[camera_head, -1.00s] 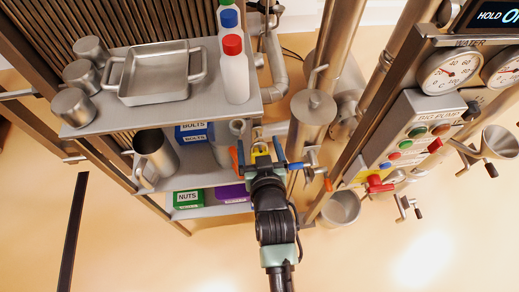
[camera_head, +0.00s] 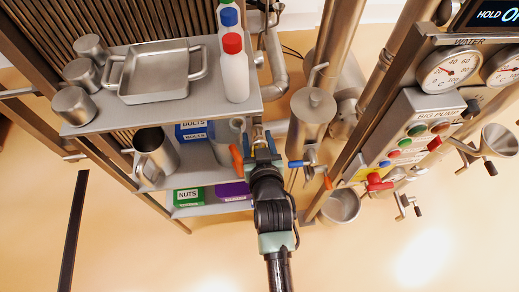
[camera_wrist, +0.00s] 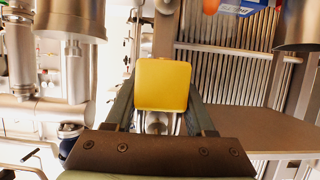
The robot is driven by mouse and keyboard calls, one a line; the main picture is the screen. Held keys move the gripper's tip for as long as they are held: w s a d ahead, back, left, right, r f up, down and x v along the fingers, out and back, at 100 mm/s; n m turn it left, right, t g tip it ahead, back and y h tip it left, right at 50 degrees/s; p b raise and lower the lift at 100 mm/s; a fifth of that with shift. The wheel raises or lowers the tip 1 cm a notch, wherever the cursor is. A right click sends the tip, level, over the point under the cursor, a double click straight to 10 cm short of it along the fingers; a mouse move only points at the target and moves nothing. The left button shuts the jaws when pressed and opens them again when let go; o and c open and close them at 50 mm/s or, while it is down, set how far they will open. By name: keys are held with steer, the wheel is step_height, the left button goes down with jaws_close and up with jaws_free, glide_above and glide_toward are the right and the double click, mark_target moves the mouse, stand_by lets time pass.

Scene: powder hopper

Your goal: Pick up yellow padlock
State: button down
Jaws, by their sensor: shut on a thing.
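The yellow padlock (camera_wrist: 162,85) shows in the wrist view as a square yellow body between my gripper's two fingers. My gripper (camera_head: 259,148) is shut on it, beside the pipework at the right end of the shelf unit. In the head view the padlock is hidden by my gripper. A small metal part shows below the yellow body in the wrist view. I cannot tell whether the padlock still touches anything besides the fingers.
An orange handle (camera_head: 236,158) is close to the left of my gripper, and a blue-handled valve (camera_head: 297,164) is to the right. The metal shelf (camera_head: 150,104) holds a tray, cups and bottles. A pipe (camera_head: 316,105) stands behind to the right.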

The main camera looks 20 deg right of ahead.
steer(key=shift+r, duration=0.15)
steer(key=shift+r+b, duration=0.3)
steer(key=shift+r, duration=0.3)
steer(key=s+a+b, duration=0.1)
steer(key=s+a, duration=0.1)
steer(key=s, duration=0.6)
steer(key=s+a+b, duration=0.1)
steer(key=s+a, duration=0.2)
steer(key=s, duration=0.6)
steer(key=shift+s+r, duration=0.15)
steer(key=shift+r, duration=0.3)
steer(key=shift+r, duration=0.25)
steer(key=s+a+p, duration=0.1)
steer(key=s+a, duration=0.1)
steer(key=s, duration=0.5)
steer(key=shift+s, duration=0.15)
